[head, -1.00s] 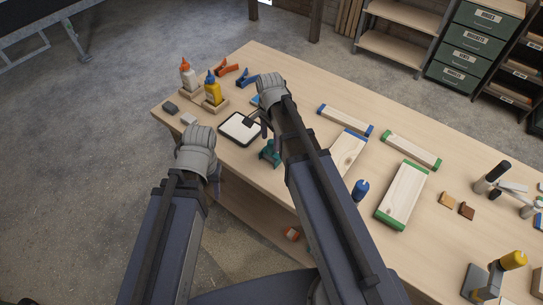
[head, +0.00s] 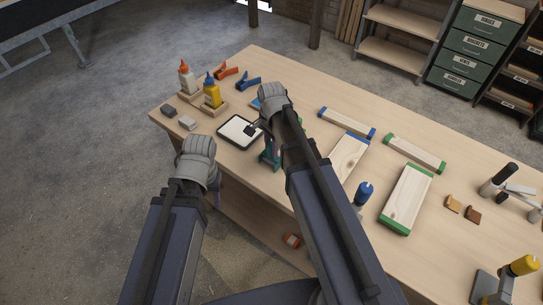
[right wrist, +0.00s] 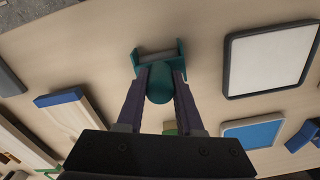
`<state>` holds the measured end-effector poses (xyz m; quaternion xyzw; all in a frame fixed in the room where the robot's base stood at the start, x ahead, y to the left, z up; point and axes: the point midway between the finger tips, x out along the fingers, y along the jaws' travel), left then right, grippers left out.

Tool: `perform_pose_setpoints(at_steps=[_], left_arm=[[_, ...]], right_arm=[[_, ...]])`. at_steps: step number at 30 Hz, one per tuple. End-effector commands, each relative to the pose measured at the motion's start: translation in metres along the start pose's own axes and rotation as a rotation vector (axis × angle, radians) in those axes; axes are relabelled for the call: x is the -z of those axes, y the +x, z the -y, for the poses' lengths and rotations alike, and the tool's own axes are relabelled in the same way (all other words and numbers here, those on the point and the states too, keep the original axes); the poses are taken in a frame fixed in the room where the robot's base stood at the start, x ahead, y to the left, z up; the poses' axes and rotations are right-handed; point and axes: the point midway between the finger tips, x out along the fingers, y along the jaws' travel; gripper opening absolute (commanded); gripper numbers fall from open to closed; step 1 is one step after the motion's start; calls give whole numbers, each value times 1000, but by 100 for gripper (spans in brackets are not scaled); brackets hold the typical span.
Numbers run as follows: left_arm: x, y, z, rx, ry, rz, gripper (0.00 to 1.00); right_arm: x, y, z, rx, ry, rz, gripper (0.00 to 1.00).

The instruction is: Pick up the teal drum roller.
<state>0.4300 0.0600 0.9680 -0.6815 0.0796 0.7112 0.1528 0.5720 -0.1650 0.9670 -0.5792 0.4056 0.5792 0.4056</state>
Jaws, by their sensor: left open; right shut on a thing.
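The teal drum roller (right wrist: 160,82) is between the two dark purple fingers of my right gripper (right wrist: 162,88) in the right wrist view. A teal bracket-like part (right wrist: 178,55) shows just beyond the fingertips. In the head view the teal part (head: 268,161) sits near the table's front edge, beneath my right gripper (head: 271,146). My right gripper is shut on the roller; its own fingers partly hide it. I cannot tell whether it is clear of the table. My left gripper (head: 216,192) is open and empty, off the front edge; its fingers are mostly hidden.
A dark-rimmed white tray (head: 236,130) lies left of the roller. An orange item (head: 291,240) is below the tabletop.

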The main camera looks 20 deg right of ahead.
Motion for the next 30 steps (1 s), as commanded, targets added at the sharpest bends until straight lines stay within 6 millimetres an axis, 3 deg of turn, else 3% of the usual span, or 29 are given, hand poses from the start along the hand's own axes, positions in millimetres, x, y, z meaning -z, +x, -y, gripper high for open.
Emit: perform_pose_setpoints(at_steps=[5, 21, 30], left_arm=[[0, 0, 0, 0, 0, 0, 50], [0, -2, 0, 0, 0, 0, 50], [-2, -26, 2, 0, 1, 0, 50]], right_arm=[[0, 0, 0, 0, 0, 0, 0], [0, -2, 0, 0, 0, 0, 0], [0, -26, 0, 0, 0, 0, 0]])
